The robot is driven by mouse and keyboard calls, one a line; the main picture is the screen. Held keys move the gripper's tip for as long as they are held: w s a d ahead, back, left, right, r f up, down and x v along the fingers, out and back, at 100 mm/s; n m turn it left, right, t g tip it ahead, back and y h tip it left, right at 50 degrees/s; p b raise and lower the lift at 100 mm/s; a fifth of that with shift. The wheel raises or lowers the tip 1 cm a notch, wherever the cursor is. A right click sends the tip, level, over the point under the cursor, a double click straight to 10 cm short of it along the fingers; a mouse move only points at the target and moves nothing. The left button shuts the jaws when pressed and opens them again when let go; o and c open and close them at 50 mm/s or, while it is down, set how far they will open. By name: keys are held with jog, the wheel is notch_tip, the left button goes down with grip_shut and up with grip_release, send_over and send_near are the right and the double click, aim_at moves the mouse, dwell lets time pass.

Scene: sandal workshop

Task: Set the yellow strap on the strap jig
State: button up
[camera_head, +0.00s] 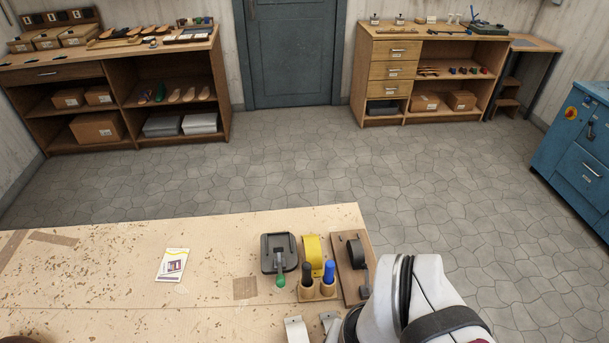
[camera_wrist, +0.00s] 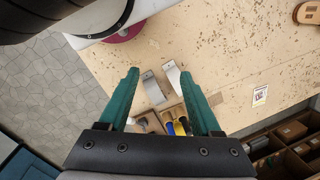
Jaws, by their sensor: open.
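The yellow strap (camera_head: 312,248) stands as a curved band near the bench's right end in the head view, behind a small wooden holder with black and blue handles. A bit of yellow, likely the same strap, shows between my fingers in the wrist view (camera_wrist: 182,128). A wooden board (camera_head: 347,280) carrying a black curved piece (camera_head: 356,253) stands to the strap's right; it may be the strap jig, but I cannot tell for certain. My gripper (camera_wrist: 160,75) has its teal fingers wide apart and nothing held between them; in the head view it is hidden.
Two pale grey curved bands (camera_wrist: 153,87) (camera_wrist: 172,75) lie on the bench beyond the fingers. The wooden holder (camera_head: 317,291) stands close in front of the strap, and a black tray (camera_head: 279,253) to its left. A card (camera_head: 173,264) lies farther left amid mostly clear bench.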

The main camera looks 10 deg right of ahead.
jog(key=shift+w, duration=0.15)
jog(key=w+r+n, duration=0.2)
jog(key=w+r, duration=0.2)
jog(key=w, duration=1.1)
jog(key=n+h, duration=0.2)
jog(key=n, duration=0.2)
send_over(312, 244)
notch_tip(312, 244, down, 7)
notch_tip(312, 244, down, 15)
jog(key=shift+f, duration=0.2)
grip_shut()
